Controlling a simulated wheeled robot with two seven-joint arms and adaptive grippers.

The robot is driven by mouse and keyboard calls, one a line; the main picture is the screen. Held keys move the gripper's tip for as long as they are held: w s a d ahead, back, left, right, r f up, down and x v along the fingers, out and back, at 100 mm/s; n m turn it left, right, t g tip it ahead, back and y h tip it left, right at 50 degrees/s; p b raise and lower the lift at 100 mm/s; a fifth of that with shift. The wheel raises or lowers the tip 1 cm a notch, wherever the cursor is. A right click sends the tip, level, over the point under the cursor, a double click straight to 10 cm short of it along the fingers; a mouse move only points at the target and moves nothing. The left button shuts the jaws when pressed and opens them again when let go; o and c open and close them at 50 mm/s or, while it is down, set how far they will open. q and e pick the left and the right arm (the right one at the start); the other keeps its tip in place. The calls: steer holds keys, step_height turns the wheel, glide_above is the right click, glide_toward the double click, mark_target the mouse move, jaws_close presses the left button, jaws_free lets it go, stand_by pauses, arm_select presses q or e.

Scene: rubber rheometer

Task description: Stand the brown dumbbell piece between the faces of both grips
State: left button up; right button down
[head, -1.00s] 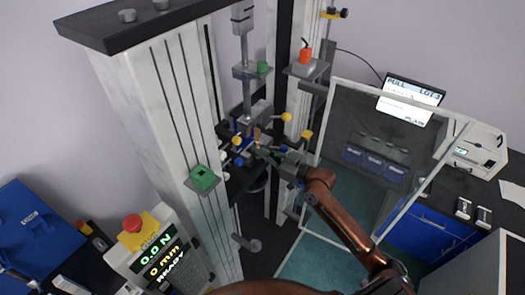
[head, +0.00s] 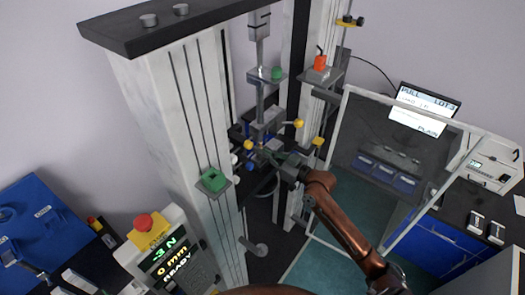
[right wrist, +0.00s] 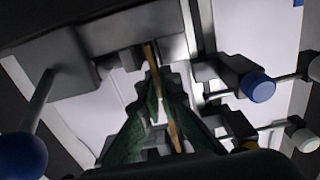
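The brown dumbbell piece (right wrist: 151,60) stands roughly upright, as a thin strip in the right wrist view. My right gripper (right wrist: 160,85) has its green fingers closed around it; in the head view this gripper (head: 276,157) reaches into the testing frame from the right. The piece's upper end is beside the grey upper grip (right wrist: 92,55), at the gap between its faces; contact cannot be told. The upper grip also shows in the head view (head: 268,122). The lower grip (right wrist: 228,75), with a blue-ended screw, is partly hidden by my fingers. My left gripper is out of view.
White columns (head: 180,120) flank the grips. A clear-panelled door (head: 385,165) stands open at the right. Yellow and blue knobs (head: 298,123) stick out near the grips. A control panel with a red button (head: 143,223) stands at the lower left.

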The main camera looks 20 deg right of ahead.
steer(key=shift+f, duration=0.2)
stand_by(0.4)
steer(key=c, duration=2.6)
jaws_free()
steer(key=shift+c, duration=0.2)
steer(key=o, duration=0.6)
steer(key=shift+c, duration=0.2)
steer(key=v, duration=1.2)
steer(key=shift+f, duration=0.1)
